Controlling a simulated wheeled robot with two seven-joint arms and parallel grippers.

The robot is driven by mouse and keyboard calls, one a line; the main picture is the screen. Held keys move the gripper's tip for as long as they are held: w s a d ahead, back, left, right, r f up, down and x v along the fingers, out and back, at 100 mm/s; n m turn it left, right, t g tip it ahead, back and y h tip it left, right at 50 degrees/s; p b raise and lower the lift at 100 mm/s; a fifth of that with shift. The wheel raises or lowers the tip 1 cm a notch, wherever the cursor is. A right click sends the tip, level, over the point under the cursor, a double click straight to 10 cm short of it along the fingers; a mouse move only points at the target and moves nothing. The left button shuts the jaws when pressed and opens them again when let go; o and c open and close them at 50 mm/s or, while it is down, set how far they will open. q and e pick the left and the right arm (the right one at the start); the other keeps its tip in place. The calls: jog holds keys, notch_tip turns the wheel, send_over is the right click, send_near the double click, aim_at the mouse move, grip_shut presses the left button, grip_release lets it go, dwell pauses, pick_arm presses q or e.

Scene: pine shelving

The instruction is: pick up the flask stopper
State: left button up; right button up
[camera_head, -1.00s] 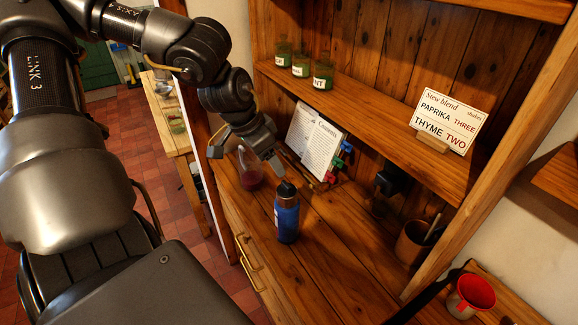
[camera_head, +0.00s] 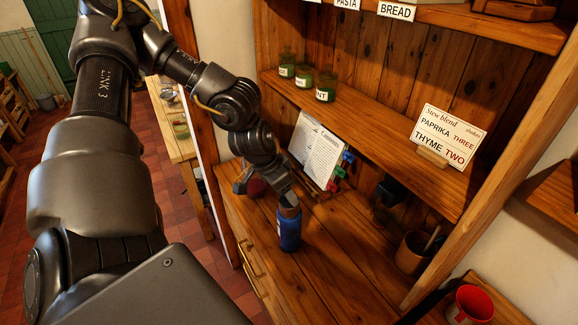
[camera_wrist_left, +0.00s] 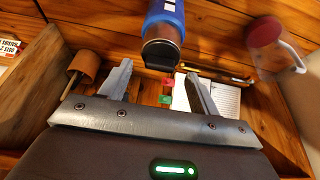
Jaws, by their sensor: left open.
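A blue flask (camera_head: 289,230) stands upright on the wooden counter. Its dark stopper (camera_wrist_left: 160,55) sits on a brownish neck, with the blue body (camera_wrist_left: 166,12) beyond, in the left wrist view. In the head view the stopper is mostly hidden behind my left gripper (camera_head: 264,195). That gripper is open and empty, tilted down over the flask's top. In the wrist view its fingers (camera_wrist_left: 157,72) are spread to either side of the stopper, which shows just beyond the fingertips. I cannot tell whether a finger touches it. My right gripper is not in view.
A glass jug with red contents (camera_wrist_left: 266,34) stands close behind my gripper. An open book (camera_head: 317,150) leans at the back, with small coloured items beside it. A brown pot (camera_head: 411,253) stands at the right. A shelf with green jars (camera_head: 303,77) hangs above. The front counter is clear.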

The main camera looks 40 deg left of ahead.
pick_arm(q)
jog(key=shift+x, duration=1.05)
jog(key=c, duration=1.1)
jog(key=shift+o, duration=0.2)
jog(key=shift+r, duration=0.75)
notch_tip(320, 180, up, 9)
jog(key=b, duration=0.2)
jog(key=shift+f+b, duration=0.2)
jog(key=shift+b, duration=0.2)
